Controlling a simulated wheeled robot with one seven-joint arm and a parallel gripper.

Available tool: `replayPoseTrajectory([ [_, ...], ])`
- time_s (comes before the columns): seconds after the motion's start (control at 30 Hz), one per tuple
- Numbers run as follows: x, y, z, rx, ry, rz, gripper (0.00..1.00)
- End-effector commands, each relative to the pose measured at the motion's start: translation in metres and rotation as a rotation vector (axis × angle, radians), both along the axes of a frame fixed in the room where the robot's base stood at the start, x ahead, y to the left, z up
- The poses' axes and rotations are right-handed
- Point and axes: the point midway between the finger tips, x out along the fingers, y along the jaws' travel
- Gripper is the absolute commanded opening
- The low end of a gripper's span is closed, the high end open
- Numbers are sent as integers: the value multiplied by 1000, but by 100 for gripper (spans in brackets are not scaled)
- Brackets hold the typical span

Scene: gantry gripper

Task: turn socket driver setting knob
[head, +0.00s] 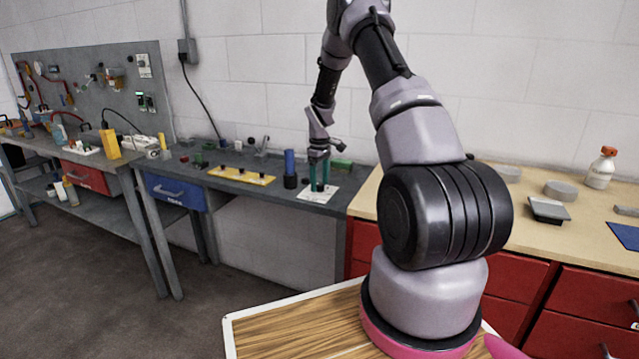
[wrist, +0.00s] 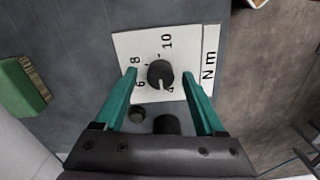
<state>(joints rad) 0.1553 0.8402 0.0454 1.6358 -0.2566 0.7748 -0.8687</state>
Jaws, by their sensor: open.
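The setting knob (wrist: 160,74) is a round black knob with a pale pointer line, on a white dial plate (wrist: 125,45) marked 4, 6, 8, 10 and "N m". In the wrist view its pointer line is towards the 4. My gripper (wrist: 166,74) is open, its two green fingers on either side of the knob with gaps on both sides. I cannot tell whether the fingertips are down at knob height. In the head view my gripper (head: 319,187) is over the white plate (head: 330,196) on the grey bench; the knob is hard to make out there.
A green block (wrist: 22,88) lies left of the plate in the wrist view. In the head view a blue and black cylinder (head: 290,168) stands just left of my gripper. A yellow strip with black knobs (head: 241,176) lies further left. A wooden counter (head: 500,210) is at right.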

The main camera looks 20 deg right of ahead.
Motion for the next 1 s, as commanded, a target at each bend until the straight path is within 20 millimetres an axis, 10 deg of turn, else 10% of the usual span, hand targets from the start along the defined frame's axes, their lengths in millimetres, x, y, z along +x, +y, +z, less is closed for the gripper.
replayPoseTrajectory([
  [0.33,0,0,-5,0,0,0,72],
  [0.53,0,0,-5,0,0,0,0],
  [1.0,0,1,-5,1,1,-94,0],
])
